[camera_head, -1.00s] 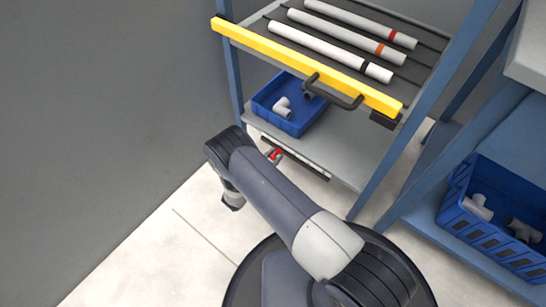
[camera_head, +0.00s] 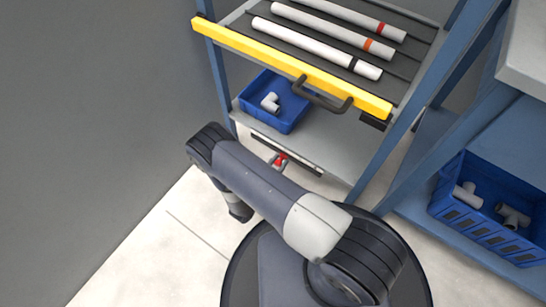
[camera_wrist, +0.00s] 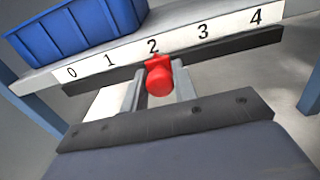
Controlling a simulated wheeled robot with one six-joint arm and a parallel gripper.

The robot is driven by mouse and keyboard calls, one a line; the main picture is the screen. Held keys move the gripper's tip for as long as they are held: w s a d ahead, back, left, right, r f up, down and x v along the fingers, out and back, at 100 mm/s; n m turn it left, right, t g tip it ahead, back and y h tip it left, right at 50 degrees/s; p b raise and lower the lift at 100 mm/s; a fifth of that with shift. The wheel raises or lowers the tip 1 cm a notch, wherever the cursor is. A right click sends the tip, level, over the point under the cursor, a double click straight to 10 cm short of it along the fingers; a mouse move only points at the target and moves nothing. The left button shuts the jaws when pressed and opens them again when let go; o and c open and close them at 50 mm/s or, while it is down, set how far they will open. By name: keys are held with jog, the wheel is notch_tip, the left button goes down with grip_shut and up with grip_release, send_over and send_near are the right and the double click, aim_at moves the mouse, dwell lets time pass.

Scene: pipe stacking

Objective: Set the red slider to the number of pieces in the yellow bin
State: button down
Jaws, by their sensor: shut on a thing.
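The red slider (camera_wrist: 160,76) has a round knob and a pointer, which stands at the 2 on a white scale (camera_wrist: 108,62) printed 0 to 4. My gripper (camera_wrist: 158,84) has its fingers on either side of the knob and is shut on it. In the head view the red slider (camera_head: 279,161) sits on a dark rail under the lower shelf's front edge, and my forearm hides most of my gripper. No yellow bin shows. A blue bin (camera_head: 254,113) on the shelf above holds a white pipe elbow (camera_head: 270,102).
A yellow bar (camera_head: 285,64) with a dark handle (camera_head: 322,98) crosses the rack above, with white banded pipes behind it. A blue crate (camera_head: 484,231) with pipe fittings stands at right. A grey wall is at left.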

jog(key=c, duration=1.2)
grip_release()
jog(key=shift+a, duration=0.1)
jog(key=p+v, duration=0.2)
jog(key=v, duration=0.8)
jog(key=shift+s+a, duration=0.25)
jog(key=shift+s, duration=0.05)
jog(key=shift+w+d, duration=0.1)
jog(key=b+x, duration=0.2)
jog(key=x, duration=0.8)
jog(key=shift+w+d, duration=0.3)
jog(key=shift+w+a, duration=0.2)
jog(key=shift+a, duration=0.25)
jog(key=shift+f, duration=0.15)
